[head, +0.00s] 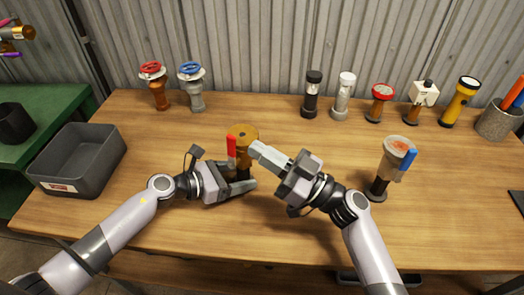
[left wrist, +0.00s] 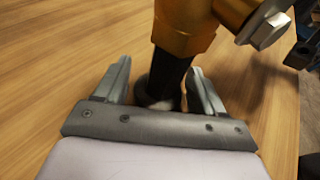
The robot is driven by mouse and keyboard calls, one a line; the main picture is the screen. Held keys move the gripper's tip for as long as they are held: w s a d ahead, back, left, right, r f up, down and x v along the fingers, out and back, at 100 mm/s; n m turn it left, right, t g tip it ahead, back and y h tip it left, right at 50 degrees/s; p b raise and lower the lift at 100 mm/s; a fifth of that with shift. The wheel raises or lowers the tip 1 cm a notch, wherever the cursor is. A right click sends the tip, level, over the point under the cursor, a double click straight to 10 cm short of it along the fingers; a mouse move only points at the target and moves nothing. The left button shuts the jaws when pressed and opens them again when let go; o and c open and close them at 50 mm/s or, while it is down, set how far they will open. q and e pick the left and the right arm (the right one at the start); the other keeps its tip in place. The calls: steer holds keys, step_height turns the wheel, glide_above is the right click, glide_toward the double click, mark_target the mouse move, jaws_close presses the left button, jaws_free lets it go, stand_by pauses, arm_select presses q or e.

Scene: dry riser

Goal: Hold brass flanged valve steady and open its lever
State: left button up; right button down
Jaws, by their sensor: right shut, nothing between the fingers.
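The brass flanged valve (head: 243,132) stands on a dark post in the middle of the table, its red lever (head: 231,150) hanging down on its left side. In the left wrist view, the brass body (left wrist: 185,38) sits above the black post (left wrist: 168,75). My left gripper (head: 246,174) is low at the post, one finger on either side. A gap shows between the post and the left finger, so it is open around the post (left wrist: 160,70). My right gripper (head: 256,149) is shut and empty, its tip close to the valve's right side; contact cannot be told.
Another valve with a blue lever (head: 394,158) stands to the right. A grey bin (head: 80,160) is at the left. Red-wheel (head: 153,72) and blue-wheel (head: 191,72) valves, several fittings and a yellow torch (head: 459,102) line the back. The front table area is clear apart from my arms.

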arm_select(q)
steer(key=v, duration=1.2)
steer(key=shift+r, duration=0.1)
steer(key=shift+s, duration=0.15)
